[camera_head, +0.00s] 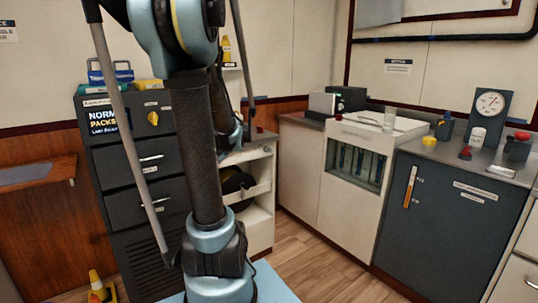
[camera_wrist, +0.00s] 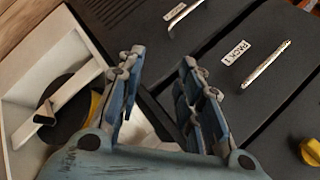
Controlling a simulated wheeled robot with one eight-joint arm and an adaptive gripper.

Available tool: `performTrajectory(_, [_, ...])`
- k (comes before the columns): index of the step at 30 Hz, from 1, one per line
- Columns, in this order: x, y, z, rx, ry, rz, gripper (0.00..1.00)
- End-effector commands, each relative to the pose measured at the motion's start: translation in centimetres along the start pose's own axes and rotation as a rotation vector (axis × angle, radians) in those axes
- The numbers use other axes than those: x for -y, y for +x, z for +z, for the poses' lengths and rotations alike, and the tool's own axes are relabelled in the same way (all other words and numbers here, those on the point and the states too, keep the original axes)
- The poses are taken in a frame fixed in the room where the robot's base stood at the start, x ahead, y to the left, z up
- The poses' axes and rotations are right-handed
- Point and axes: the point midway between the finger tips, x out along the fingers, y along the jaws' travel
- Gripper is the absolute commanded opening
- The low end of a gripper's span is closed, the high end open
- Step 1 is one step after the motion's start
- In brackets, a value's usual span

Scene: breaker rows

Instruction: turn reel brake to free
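My gripper (camera_wrist: 162,60) is open and empty in the wrist view, its two blue fingers apart. In the head view my gripper is mostly hidden behind my arm. A dark round reel (camera_wrist: 72,108) with a yellow edge sits inside a white open cabinet, left of my fingers in the wrist view. A pale bar with a black end crosses in front of it. The reel (camera_head: 236,183) also shows in the head view, partly behind my arm. A yellow knob (camera_head: 153,118) is on the dark drawer cabinet; it also shows in the wrist view (camera_wrist: 311,151). I cannot tell which part is the reel brake.
The dark drawer cabinet (camera_head: 118,203) stands beside the white open cabinet (camera_head: 262,222). Drawer handles (camera_wrist: 265,64) stick out near my right finger. A counter with a gauge (camera_head: 491,104) is at the right. Open wooden floor (camera_head: 315,258) lies in front.

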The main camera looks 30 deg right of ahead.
Motion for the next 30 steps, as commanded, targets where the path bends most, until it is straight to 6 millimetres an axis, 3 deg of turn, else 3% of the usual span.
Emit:
performTrajectory(3, [-1.2,-0.4,-4.3,-0.052,0.068,-0.067,0.33])
performTrajectory(8, [-3.5,-1.3,-9.6,-0.123,0.151,-0.16,0.33])
performTrajectory(14, [-7.5,-3.0,-15.8,-0.221,0.244,-0.28,0.33])
performTrajectory(21, [-14.2,-6.0,-21.9,-0.352,0.341,-0.422,0.33])
performTrajectory(30, [-24.6,-10.8,-26.7,-0.529,0.434,-0.598,0.33])
